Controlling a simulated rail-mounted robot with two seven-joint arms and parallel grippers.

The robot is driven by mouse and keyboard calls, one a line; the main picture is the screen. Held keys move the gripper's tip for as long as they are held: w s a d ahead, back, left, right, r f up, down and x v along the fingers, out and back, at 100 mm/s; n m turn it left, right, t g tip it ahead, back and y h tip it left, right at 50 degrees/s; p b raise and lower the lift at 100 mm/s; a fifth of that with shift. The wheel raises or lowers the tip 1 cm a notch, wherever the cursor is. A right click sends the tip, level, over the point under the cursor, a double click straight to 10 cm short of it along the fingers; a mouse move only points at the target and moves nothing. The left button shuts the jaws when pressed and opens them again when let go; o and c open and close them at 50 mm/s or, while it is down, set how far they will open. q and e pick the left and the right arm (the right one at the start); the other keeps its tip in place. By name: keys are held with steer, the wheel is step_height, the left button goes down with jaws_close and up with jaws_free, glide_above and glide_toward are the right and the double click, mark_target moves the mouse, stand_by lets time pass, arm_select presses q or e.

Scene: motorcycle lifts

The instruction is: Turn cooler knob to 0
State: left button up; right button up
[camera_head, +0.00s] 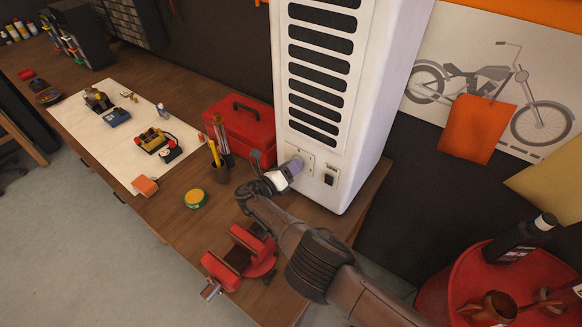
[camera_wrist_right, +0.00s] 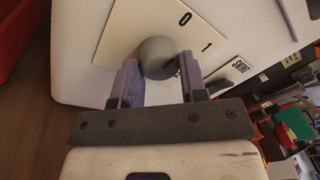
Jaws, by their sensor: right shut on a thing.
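The white cooler (camera_head: 354,180) stands upright at the back edge of the wooden workbench. Its round grey knob (camera_wrist_right: 158,56) sits on a cream plate (camera_wrist_right: 136,27) marked 0 and 1 in the right wrist view. My right gripper (camera_head: 291,169) reaches the lower front of the cooler. Its purple fingers lie on either side of the knob and are shut on it. In the head view the gripper mostly hides the knob. I cannot clearly tell which mark the knob points to. My left gripper is not in view.
A swing switch (camera_head: 329,177) is right of the knob plate. A red toolbox (camera_head: 240,128) stands left of the cooler. A red round tray (camera_head: 455,285) is at lower right.

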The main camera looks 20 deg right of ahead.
steer(key=o, duration=0.9)
steer(key=shift+a, duration=0.1)
steer(key=shift+p+v, duration=0.9)
steer(key=shift+v, duration=5.9)
steer(key=shift+s, duration=0.1)
